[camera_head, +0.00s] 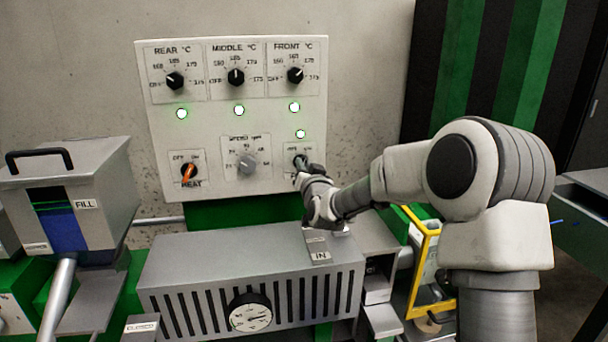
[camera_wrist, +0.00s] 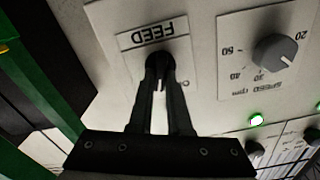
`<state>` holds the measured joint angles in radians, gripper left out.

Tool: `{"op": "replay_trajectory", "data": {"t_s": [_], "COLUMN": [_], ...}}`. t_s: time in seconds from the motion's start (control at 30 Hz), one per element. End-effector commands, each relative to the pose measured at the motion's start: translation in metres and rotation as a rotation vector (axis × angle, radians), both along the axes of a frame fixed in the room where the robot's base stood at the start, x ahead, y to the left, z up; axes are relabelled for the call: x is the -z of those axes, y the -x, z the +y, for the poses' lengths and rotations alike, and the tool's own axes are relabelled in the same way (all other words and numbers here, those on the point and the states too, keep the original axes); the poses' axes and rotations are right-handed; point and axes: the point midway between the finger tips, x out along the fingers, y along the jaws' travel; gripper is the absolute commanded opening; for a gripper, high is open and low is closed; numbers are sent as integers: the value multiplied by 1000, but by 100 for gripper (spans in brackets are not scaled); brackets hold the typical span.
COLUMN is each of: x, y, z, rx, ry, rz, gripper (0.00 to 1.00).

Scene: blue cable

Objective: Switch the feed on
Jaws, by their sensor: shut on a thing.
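The control panel (camera_head: 217,125) stands upright against the wall. Its feed switch sits at the lower right, mostly hidden behind my gripper (camera_head: 301,168) in the head view. In the wrist view the FEED label (camera_wrist: 160,32) appears upside down, and the black feed switch (camera_wrist: 159,62) is between my fingertips. My gripper (camera_wrist: 160,76) is shut on the switch. A green lamp (camera_head: 300,134) above the switch is lit in the head view. Which way the switch points is hard to tell.
The grey speed knob (camera_head: 246,164) is left of the feed switch, and the orange heat switch (camera_head: 188,172) is further left. Three black temperature knobs line the top, with lit green lamps below. A grey slotted housing (camera_head: 250,275) with a dial gauge (camera_head: 250,312) stands below.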

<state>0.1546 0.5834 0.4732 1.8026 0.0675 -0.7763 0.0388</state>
Motion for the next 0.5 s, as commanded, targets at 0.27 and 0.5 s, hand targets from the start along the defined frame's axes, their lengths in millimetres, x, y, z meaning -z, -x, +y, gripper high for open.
{"op": "replay_trajectory", "data": {"t_s": [0.27,0.5], "x": [3,1], "y": [0,0], "z": [-1,-1], "rx": [0,0], "ry": [-169,-198], "rz": [32,41], "gripper": [0,0]}}
